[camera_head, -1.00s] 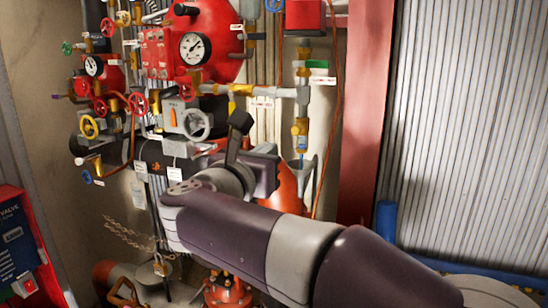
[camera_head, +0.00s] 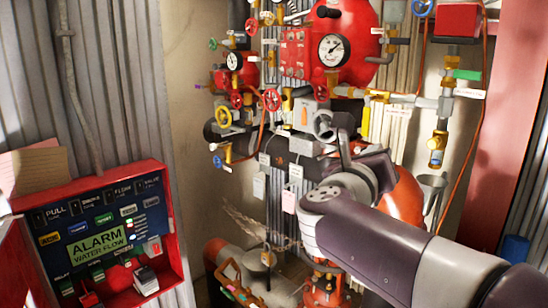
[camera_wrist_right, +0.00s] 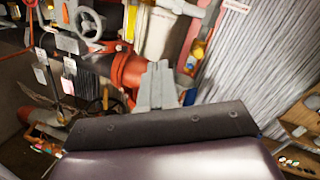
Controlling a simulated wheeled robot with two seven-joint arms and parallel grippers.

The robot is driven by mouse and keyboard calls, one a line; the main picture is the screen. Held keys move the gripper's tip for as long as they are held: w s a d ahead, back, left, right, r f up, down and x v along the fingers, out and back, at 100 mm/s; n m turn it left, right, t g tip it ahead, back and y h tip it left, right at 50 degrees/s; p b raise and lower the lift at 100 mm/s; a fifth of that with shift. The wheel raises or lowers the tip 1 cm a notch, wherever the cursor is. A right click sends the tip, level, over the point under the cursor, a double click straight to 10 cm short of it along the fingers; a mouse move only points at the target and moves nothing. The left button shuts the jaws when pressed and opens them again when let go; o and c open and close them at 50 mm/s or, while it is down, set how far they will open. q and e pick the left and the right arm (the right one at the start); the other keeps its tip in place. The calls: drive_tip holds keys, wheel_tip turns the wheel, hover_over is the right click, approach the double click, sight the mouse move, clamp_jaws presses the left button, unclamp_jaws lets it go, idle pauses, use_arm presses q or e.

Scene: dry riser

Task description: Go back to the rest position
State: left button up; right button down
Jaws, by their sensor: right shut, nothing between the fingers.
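My right arm comes in from the lower right in the head view. Its gripper (camera_head: 344,148) is in front of the red riser pipework, close to a grey handwheel (camera_head: 325,126); I cannot tell whether they touch. In the right wrist view the two grey fingers (camera_wrist_right: 157,86) are together with nothing between them. There the grey handwheel (camera_wrist_right: 88,22) is off to the upper left of the fingertips. A red pipe flange (camera_wrist_right: 128,74) shows behind the fingers. My left gripper is in neither view.
A pressure gauge (camera_head: 333,50) and several small coloured valve wheels crowd the pipework. An open red alarm panel (camera_head: 170,235) stands at the lower left. A red post (camera_head: 508,120) rises at the right. A corrugated wall (camera_head: 110,90) fills the upper left.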

drive_tip(key=w+a+f+n+t+y, duration=0.3)
drive_tip(key=a+n+y, duration=0.35)
drive_tip(key=n, duration=0.55)
drive_tip(key=s+a+f+n+g+y, duration=0.1)
drive_tip(key=a+f+n+g+y, duration=0.2)
drive_tip(key=f+n, duration=0.55)
drive_tip(key=s+a+f+n+g+y, duration=0.1)
drive_tip(key=a+f+n+g+y, duration=0.25)
drive_tip(key=f+n, duration=0.5)
drive_tip(key=s+d+f+n+g+h, duration=0.1)
drive_tip(key=s+d+f+n+g, duration=0.3)
drive_tip(key=s+f, duration=0.5)
drive_tip(key=s+d+f+n+g+h, duration=0.1)
drive_tip(key=s+d+f+n+g, duration=0.4)
drive_tip(key=s+f, duration=0.5)
wheel_tip(320, 180, down, 4)
drive_tip(key=shift+s+d+r+g, duration=0.25)
drive_tip(key=shift+d+g, duration=0.2)
drive_tip(key=shift+g, duration=0.3)
